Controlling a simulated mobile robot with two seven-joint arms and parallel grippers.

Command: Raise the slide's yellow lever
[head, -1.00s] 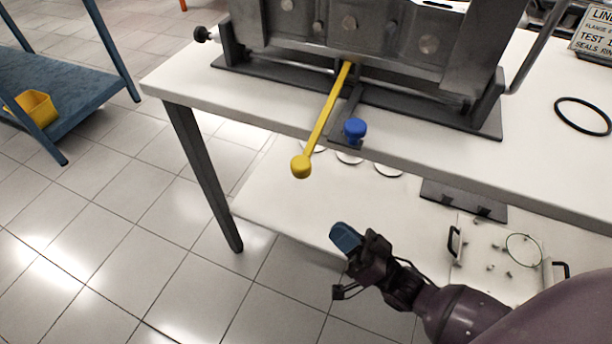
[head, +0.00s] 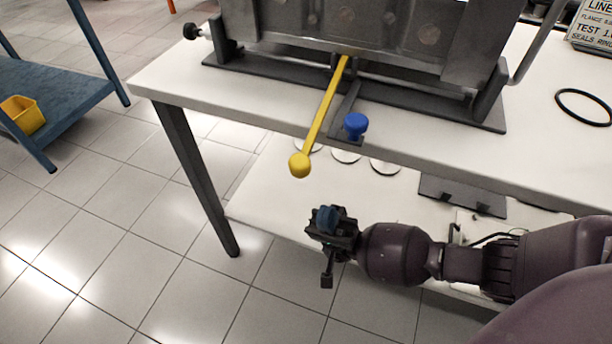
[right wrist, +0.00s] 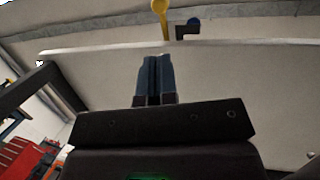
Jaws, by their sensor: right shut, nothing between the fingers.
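The yellow lever (head: 321,118) sticks out from under the metal slide fixture (head: 350,40), past the table's front edge, and slopes down to a round yellow knob (head: 300,165). My right gripper (head: 327,216) is below the knob and slightly right of it in the head view, apart from it. In the right wrist view, the blue fingers (right wrist: 155,76) are together and empty, and point up toward the table. The lever (right wrist: 160,8) shows above them at the top edge. My left gripper is not in view.
A blue knob (head: 355,126) stands right of the lever on a small bracket. The white tabletop (head: 175,78) overhangs a lower shelf (head: 270,195) with round discs. A black ring (head: 583,107) lies at right. Open tiled floor is at left.

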